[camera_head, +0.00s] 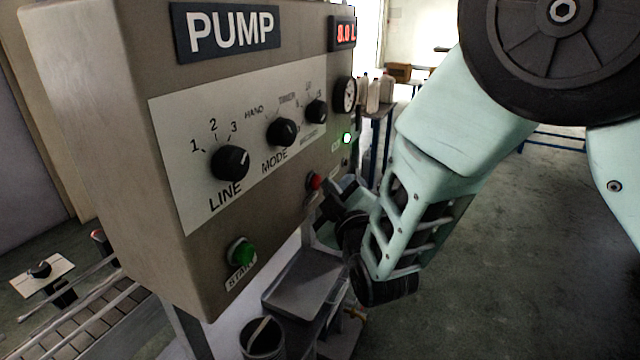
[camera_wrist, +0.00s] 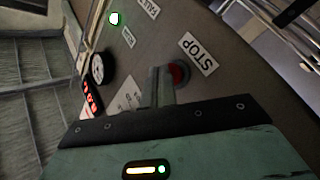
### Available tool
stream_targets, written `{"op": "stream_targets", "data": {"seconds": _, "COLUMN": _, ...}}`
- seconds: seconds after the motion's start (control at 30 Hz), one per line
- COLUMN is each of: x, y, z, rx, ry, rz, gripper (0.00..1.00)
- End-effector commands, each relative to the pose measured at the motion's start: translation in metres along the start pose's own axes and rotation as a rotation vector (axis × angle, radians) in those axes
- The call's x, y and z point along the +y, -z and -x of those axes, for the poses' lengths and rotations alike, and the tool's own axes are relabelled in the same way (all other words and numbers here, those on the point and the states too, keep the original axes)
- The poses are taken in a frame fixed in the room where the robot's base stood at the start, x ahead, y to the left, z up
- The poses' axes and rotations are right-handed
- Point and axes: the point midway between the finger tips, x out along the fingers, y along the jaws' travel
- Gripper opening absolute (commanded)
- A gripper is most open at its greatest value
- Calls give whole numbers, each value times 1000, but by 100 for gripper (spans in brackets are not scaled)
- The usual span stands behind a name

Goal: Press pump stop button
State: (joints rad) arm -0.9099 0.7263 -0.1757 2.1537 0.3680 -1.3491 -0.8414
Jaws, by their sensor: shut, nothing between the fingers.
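The pump box (camera_head: 120,100) carries a sign reading PUMP and a red stop button (camera_head: 314,181) low on its front. In the wrist view the red button (camera_wrist: 180,73) sits beside a white STOP label (camera_wrist: 198,54). My gripper (camera_head: 322,207) is shut and empty, close to the red button in the head view. In the wrist view its fingertips (camera_wrist: 162,70) overlap the button's left edge. I cannot tell whether they touch it. A green start button (camera_head: 241,251) is lower left on the same face.
The panel has LINE (camera_head: 230,162) and MODE (camera_head: 282,131) knobs, a third knob, a round gauge (camera_head: 345,95), a lit green lamp (camera_head: 347,138) and a red digital display (camera_head: 343,33). A grey tray (camera_head: 306,276) and a bucket (camera_head: 262,340) stand below. Open floor lies right.

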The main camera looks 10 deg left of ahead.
Motion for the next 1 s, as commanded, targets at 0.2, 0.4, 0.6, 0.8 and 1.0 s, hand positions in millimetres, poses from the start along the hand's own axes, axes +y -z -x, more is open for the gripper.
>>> {"op": "stream_targets", "data": {"seconds": 0.2, "x": -2, "y": 2, "z": -2, "rx": 1, "ry": 1, "rz": 0, "gripper": 0}}
{"op": "stream_targets", "data": {"seconds": 0.4, "x": -3, "y": 3, "z": -4, "rx": 2, "ry": 0, "rz": 0, "gripper": 0}}
{"op": "stream_targets", "data": {"seconds": 0.6, "x": -3, "y": 3, "z": -4, "rx": 2, "ry": 0, "rz": 0, "gripper": 0}}
{"op": "stream_targets", "data": {"seconds": 0.8, "x": -2, "y": 2, "z": -2, "rx": 2, "ry": 0, "rz": 0, "gripper": 0}}
{"op": "stream_targets", "data": {"seconds": 1.0, "x": 3, "y": -3, "z": 4, "rx": 1, "ry": -1, "rz": -1, "gripper": 0}}
